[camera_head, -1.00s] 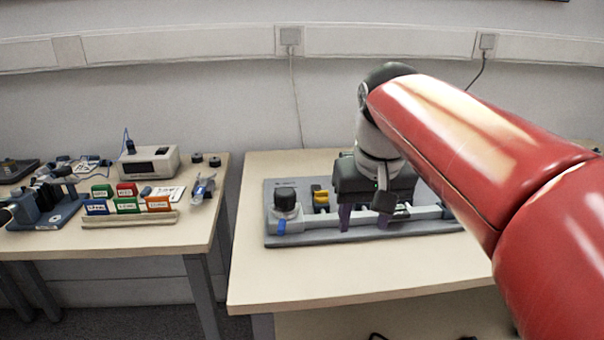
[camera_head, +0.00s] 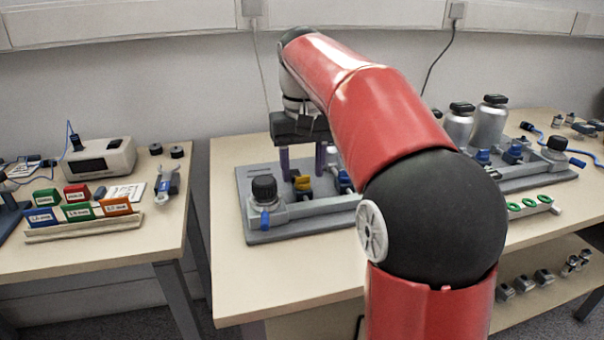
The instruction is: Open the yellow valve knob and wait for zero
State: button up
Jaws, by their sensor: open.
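The yellow valve knob (camera_head: 302,184) sits on the grey calibration fixture (camera_head: 262,228) on the middle table, between a black-capped post and a blue part. My gripper (camera_head: 302,162) points down with its two purple fingers apart. In the picture its fingers show on either side of and just above or behind the yellow knob. I cannot tell whether they touch it. Nothing shows between the fingers. My red arm hides the fixture's right part.
A black-capped post (camera_head: 264,190) with a blue lever stands at the fixture's left. A white instrument box with a dark display (camera_head: 101,160) and coloured label blocks (camera_head: 78,207) are on the left table. Metal canisters (camera_head: 489,122) and a second fixture stand to the right.

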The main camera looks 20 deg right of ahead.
jog(key=shift+f, duration=0.55)
jog(key=shift+c, duration=0.2)
jog(key=c, duration=0.9)
jog(key=shift+r, duration=0.1)
